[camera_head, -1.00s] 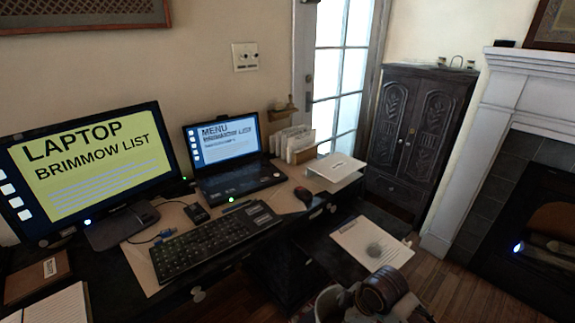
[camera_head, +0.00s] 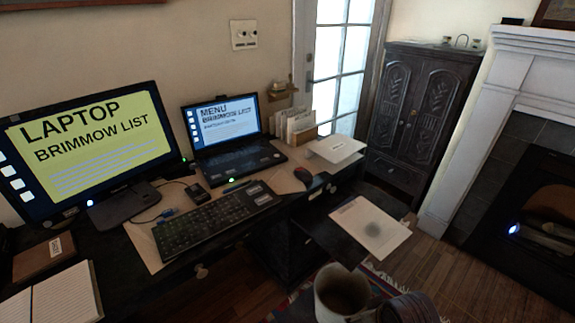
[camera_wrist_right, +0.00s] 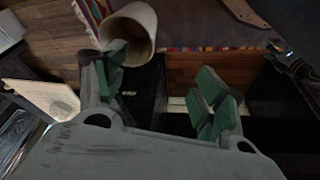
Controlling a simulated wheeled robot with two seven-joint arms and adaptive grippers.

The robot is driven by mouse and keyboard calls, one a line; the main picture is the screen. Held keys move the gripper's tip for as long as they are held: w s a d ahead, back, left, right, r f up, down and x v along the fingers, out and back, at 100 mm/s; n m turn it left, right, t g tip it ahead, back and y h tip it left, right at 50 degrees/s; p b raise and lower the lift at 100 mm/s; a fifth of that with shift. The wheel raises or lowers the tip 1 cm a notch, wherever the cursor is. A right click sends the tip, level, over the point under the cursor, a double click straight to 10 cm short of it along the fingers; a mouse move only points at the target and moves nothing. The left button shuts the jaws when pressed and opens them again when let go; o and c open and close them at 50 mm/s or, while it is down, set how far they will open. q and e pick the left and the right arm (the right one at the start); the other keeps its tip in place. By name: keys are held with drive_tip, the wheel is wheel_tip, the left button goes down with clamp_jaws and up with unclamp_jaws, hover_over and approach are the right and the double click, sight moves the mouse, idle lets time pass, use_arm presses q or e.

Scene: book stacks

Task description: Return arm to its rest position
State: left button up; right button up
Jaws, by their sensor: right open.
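My right gripper (camera_wrist_right: 162,62) shows in the right wrist view with its two green-padded fingers spread apart and nothing between them. A pale bin (camera_wrist_right: 134,28) lies just beyond its left finger in that view; I cannot tell whether they touch. In the head view the bin (camera_head: 340,291) stands at the bottom, and a dark rounded part that looks like my right arm (camera_head: 410,308) is at its right, cut by the frame edge. My left gripper is in neither view.
A dark desk holds a monitor (camera_head: 88,150), laptop (camera_head: 226,140), keyboard (camera_head: 217,218) and mouse (camera_head: 317,182). A sheet (camera_head: 370,227) lies on a low dark surface. A cabinet (camera_head: 416,122) and fireplace (camera_head: 525,190) stand at right. Wooden floor (camera_head: 450,272) is bare before them.

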wheel_tip(320, 180, down, 23)
drive_tip(key=d+m, duration=0.1)
drive_tip(key=d, duration=0.1)
drive_tip(key=s+d+f+g, duration=0.1)
drive_tip(key=s+f, duration=0.3)
drive_tip(key=f, duration=0.6)
drive_tip(key=s+d+f, duration=0.1)
drive_tip(key=s+f, duration=0.4)
drive_tip(key=f, duration=0.4)
use_arm(q)
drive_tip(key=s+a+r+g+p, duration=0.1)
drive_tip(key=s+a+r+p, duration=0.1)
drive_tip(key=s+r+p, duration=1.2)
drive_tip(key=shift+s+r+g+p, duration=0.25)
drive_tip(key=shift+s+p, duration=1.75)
drive_tip(key=shift+p, duration=3.75)
use_arm(e)
drive_tip(key=s+d+r+g, duration=0.1)
drive_tip(key=s+r, duration=1.3)
drive_tip(key=s, duration=0.3)
drive_tip(key=shift+s+d+r+g+h, duration=0.2)
drive_tip(key=shift+s+d+g+h, duration=0.1)
drive_tip(key=shift+d+g+h, duration=0.1)
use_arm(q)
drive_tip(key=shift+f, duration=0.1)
